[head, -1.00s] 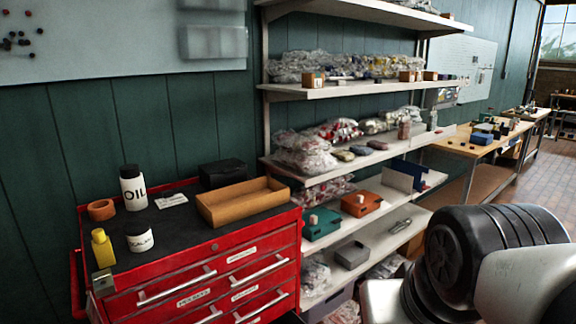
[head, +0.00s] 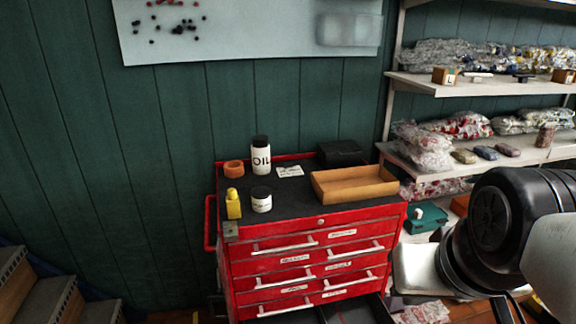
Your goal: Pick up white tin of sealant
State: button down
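The white tin of sealant (head: 261,203) is short and round with a dark lid. It stands upright on the black top of the red tool cabinet (head: 315,222), near the front left. A yellow bottle (head: 233,205) stands just left of it, and a taller white oil bottle (head: 261,159) with a black cap stands behind it. My arm shows at the right edge, well apart from the tin. My gripper itself is not visible.
An orange ring (head: 233,169), a white card (head: 290,171), a wooden tray (head: 354,184) and a black box (head: 340,153) share the cabinet top. A small metal block (head: 231,230) sits at its front left corner. Shelves stand right; steps (head: 50,290) are at lower left.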

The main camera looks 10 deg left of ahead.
aim_at(261, 196)
jog(key=u, duration=0.75)
jog(key=i+j, duration=0.35)
jog(key=i+j+z, duration=0.1)
jog(key=i+j, duration=0.25)
jog(key=j, duration=0.15)
